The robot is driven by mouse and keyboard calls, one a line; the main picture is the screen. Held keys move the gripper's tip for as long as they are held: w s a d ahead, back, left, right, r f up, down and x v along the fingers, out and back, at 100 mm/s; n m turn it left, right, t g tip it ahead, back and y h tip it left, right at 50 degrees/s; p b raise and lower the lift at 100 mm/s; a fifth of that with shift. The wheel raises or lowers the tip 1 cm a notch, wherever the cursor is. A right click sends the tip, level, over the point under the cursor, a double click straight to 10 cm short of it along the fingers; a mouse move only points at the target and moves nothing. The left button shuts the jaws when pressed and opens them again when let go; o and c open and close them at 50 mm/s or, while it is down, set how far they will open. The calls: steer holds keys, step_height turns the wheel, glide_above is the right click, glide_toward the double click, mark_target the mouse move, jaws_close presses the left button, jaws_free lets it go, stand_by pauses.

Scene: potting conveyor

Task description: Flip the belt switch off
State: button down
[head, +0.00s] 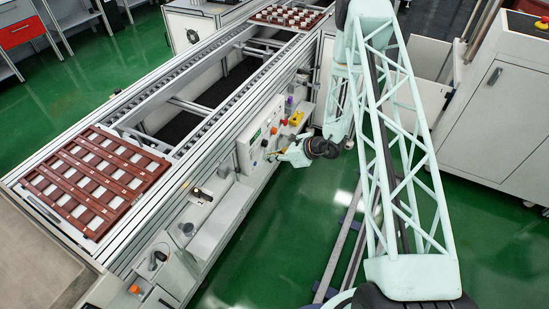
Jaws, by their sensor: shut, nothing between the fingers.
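A light control panel (249,153) is fixed to the side of the conveyor, near the middle of the picture. It carries a green mark, a small dark knob (264,143) and a small red part (274,131). Which of these is the belt switch, and how it is set, is too small to tell. My gripper (271,157) is at the lower right of the panel, shut and empty, with its fingers pointing left towards the panel face. Whether the fingertips touch the panel or a control cannot be told.
The conveyor (199,68) runs diagonally, with a brown slotted tray (93,182) at its near end and another tray (289,17) at its far end. A yellow part (297,118) sits just right of the panel. A grey cabinet (495,100) stands at right.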

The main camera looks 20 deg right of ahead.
mark_target(253, 155)
steer(key=w+a, duration=0.3)
steer(key=shift+b, duration=0.35)
